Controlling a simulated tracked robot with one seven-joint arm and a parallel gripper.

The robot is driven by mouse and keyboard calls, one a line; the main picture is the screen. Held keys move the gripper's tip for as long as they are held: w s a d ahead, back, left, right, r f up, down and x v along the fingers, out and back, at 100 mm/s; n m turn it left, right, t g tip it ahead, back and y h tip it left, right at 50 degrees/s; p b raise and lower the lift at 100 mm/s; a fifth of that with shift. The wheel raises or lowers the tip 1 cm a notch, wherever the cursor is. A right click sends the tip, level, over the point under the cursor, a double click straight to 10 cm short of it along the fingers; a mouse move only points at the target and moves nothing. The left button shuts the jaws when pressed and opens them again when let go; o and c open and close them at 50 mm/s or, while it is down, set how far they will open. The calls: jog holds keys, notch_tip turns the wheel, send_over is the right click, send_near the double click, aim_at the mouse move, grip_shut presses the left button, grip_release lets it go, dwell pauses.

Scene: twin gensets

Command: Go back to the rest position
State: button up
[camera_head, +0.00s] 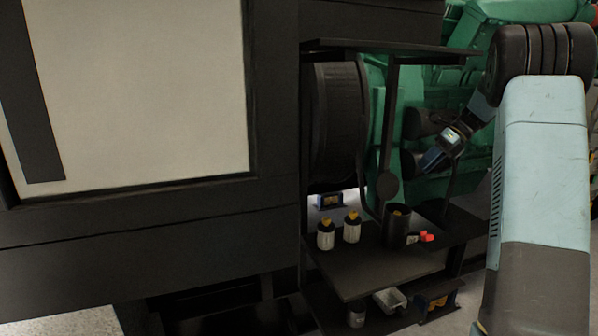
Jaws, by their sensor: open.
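My arm comes in at the right of the head view and bends back toward the green genset (480,30). My gripper (428,163) hangs in front of the genset's dark cylindrical parts, above the right side of the shelf. It is small and dark here, its jaws are open, and nothing shows between them. I cannot tell whether it touches the cylinders behind it.
A dark shelf (365,278) below holds two white bottles with yellow caps (325,236), a dark cup (396,228) and a small red item (427,236). A large dark cabinet (150,230) fills the left.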

jog(key=s+a+r+n+t+h, duration=0.1)
jog(key=s+a+r+n+h, duration=0.1)
jog(key=s+a+n, duration=0.35)
jog(key=s+a+r+n+h, duration=0.1)
jog(key=s+a+r+n, duration=0.15)
jog(key=s, duration=0.55)
jog(key=s+a+r+n+t+h, duration=0.1)
jog(key=s+a+r+n+h, duration=0.15)
jog(key=s+n, duration=0.35)
jog(key=s+a+f+n+t+h, duration=0.1)
jog(key=s+a+f+n+t, duration=0.1)
jog(key=s+n, duration=0.4)
jog(key=s+a+f+n+t+h, duration=0.1)
jog(key=s+n, duration=0.6)
jog(key=s, duration=0.7)
jog(key=shift+s+a+f+t+h, duration=0.15)
jog(key=shift+a+f+t+h, duration=0.3)
jog(key=shift+a+f, duration=0.4)
jog(key=shift+d+f, duration=0.1)
jog(key=shift+d, duration=0.05)
jog(key=shift+c, duration=0.6)
